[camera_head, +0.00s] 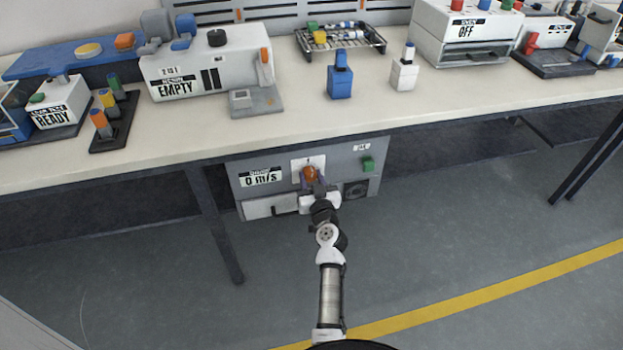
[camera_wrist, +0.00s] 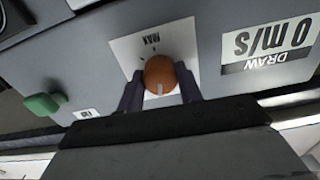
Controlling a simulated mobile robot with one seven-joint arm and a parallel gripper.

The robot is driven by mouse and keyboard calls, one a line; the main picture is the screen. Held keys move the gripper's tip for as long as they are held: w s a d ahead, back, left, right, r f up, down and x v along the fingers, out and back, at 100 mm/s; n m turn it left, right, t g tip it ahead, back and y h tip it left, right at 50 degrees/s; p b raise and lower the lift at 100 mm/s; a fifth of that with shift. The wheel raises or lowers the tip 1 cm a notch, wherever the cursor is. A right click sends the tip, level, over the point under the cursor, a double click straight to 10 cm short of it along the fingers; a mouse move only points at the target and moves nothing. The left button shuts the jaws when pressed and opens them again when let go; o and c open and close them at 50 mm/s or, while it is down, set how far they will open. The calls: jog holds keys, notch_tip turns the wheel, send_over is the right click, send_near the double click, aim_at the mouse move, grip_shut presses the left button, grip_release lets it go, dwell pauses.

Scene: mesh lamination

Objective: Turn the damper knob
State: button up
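The damper knob (camera_head: 310,173) is a round orange knob on a white plate on the grey box under the bench. It also shows in the wrist view (camera_wrist: 160,72), with a pale pointer mark on its lower face. My gripper (camera_wrist: 161,85) is at the knob, with one dark finger on each side of it. The fingers look close to or touching the knob's sides; contact is not clear. In the head view my gripper (camera_head: 314,184) partly covers the knob. The box's display (camera_head: 261,177) reads "0 m/s".
A green button (camera_head: 368,163) sits right of the knob on the grey box (camera_head: 345,160). The bench top (camera_head: 290,108) overhangs the box and carries several devices and bottles. A bench leg (camera_head: 220,225) stands at left. The floor in front is clear.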

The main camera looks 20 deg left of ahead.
jog(key=c, duration=0.3)
jog(key=m+b, duration=0.1)
jog(key=m, duration=0.2)
jog(key=shift+m, duration=0.4)
jog(key=m, duration=0.4)
jog(key=shift+m, duration=0.3)
jog(key=m, duration=0.5)
jog(key=shift+m+p, duration=0.7)
jog(key=shift+m, duration=1.5)
